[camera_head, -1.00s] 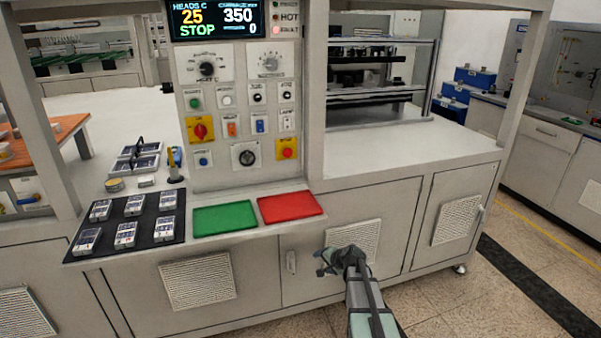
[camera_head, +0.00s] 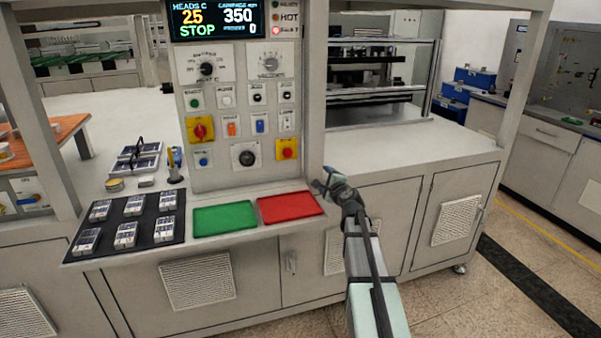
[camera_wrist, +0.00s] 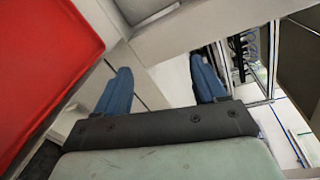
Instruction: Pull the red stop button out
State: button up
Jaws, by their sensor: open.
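The red stop button (camera_head: 287,149) sits on a yellow square plate at the lower right of the upright control panel (camera_head: 219,158) in the head view. How far it stands out cannot be told. My gripper (camera_head: 322,186) is to the right of and below the button, just beyond the right end of the red tray, and apart from the button. In the wrist view my gripper (camera_wrist: 161,78) is open, with two blue fingers apart and nothing between them. The button is not visible in the wrist view.
A red tray (camera_head: 290,207) and a green tray (camera_head: 224,217) lie on the ledge below the panel; the red tray also fills the wrist view's left (camera_wrist: 45,60). A red rotary switch (camera_head: 200,130) on yellow and several knobs share the panel. A post (camera_head: 314,110) stands right of the button.

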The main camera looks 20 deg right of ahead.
aim_at(288, 154)
jog(key=a+r+m+t, duration=0.2)
jog(key=a+r+m, duration=0.35)
jog(key=a, duration=0.45)
jog(key=w, duration=1.3)
jog(key=shift+d, duration=0.15)
jog(key=shift+s, duration=0.1)
jog(key=c, duration=1.1)
